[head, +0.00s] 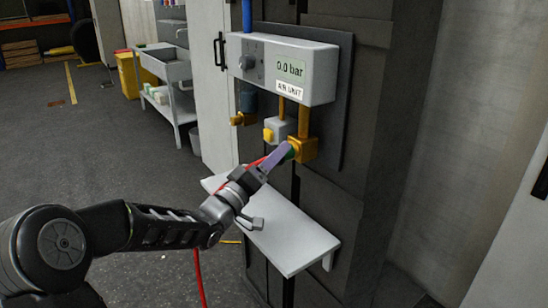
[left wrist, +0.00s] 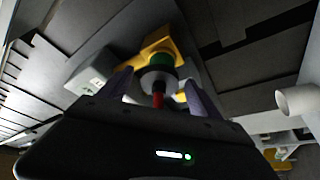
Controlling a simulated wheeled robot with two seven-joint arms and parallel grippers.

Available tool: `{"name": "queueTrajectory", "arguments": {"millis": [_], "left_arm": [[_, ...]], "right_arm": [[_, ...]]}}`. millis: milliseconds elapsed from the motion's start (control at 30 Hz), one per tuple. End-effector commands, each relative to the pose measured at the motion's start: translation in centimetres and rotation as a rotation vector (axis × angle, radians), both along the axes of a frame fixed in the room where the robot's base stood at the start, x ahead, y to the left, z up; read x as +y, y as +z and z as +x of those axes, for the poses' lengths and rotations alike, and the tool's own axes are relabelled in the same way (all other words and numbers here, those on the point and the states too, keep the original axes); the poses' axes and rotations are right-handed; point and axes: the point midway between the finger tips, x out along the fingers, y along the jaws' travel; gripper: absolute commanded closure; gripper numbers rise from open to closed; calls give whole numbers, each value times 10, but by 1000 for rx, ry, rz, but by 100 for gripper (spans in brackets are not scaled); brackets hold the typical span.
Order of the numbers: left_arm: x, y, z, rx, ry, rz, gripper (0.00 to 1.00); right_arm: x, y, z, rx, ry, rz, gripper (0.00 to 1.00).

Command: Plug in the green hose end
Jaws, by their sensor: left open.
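The green hose end (left wrist: 161,60) is a green band with a grey collar on the red hose (left wrist: 157,99). It sits against the yellow-orange fitting (head: 303,149) under the air unit, in line with it. How deep it sits in the fitting cannot be told. In the head view, my left gripper (head: 277,158) is at the fitting and mostly hides the hose end. In the left wrist view, my left gripper (left wrist: 160,80) is open, with its fingers apart on either side of the hose end. My right gripper is not in view.
The air unit (head: 285,68) reads 0.0 bar. A white shelf (head: 285,237) juts out below. The red hose hangs down past the shelf's left side. Open floor lies to the left.

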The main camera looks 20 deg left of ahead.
Motion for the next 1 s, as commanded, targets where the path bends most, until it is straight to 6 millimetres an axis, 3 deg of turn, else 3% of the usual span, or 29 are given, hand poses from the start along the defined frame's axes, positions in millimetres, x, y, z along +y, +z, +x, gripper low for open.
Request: {"name": "queueTrajectory", "arguments": {"millis": [500, 1000], "left_arm": [[16, -19, -64, 0, 0, 1, 26], [17, -19, -68, -1, 0, 0, 26]], "right_arm": [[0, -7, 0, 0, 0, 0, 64], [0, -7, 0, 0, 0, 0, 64]]}}
